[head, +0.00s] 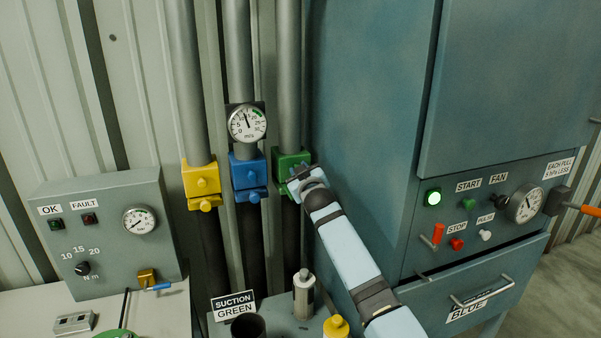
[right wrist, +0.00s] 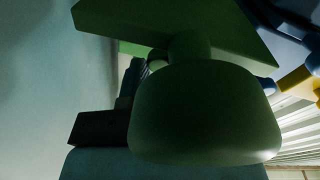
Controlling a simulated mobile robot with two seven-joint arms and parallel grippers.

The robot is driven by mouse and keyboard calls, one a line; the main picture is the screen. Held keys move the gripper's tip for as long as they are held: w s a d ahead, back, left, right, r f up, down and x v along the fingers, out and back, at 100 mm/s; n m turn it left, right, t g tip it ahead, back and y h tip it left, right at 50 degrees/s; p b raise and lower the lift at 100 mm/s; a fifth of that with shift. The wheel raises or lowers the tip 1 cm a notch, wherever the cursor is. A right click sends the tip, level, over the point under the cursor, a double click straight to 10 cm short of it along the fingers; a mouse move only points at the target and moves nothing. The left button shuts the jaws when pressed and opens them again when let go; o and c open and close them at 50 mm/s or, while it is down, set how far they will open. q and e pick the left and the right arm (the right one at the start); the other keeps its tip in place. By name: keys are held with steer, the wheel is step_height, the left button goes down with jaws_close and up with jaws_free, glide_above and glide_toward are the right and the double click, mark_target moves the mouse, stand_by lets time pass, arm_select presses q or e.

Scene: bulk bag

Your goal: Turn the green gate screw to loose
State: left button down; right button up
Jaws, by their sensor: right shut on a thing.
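The green gate block (head: 287,160) sits on the rightmost grey pipe in the head view. My right gripper (head: 301,177) is at its front and is shut on the green gate screw. The gripper covers most of the screw in the head view. In the right wrist view the green screw (right wrist: 205,115) fills the middle as a large rounded knob, with the green gate block (right wrist: 170,25) behind it. How far the screw is turned cannot be told. My left gripper is not in view.
A blue gate (head: 248,172) and a yellow gate (head: 200,178) stand close to the left of the green one. A round gauge (head: 247,123) hangs above the blue gate. The large blue-grey cabinet (head: 375,130) stands close on the right. A bottle (head: 304,295) stands below.

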steer(key=shift+d, duration=0.1)
steer(key=o, duration=0.8)
steer(key=shift+c, duration=0.2)
steer(key=shift+o, duration=0.8)
steer(key=shift+w+f, duration=0.15)
steer(key=shift+w, duration=0.05)
steer(key=shift+s, duration=0.1)
steer(key=b+v, duration=0.2)
steer(key=v, duration=1.1)
steer(key=shift+s, duration=0.35)
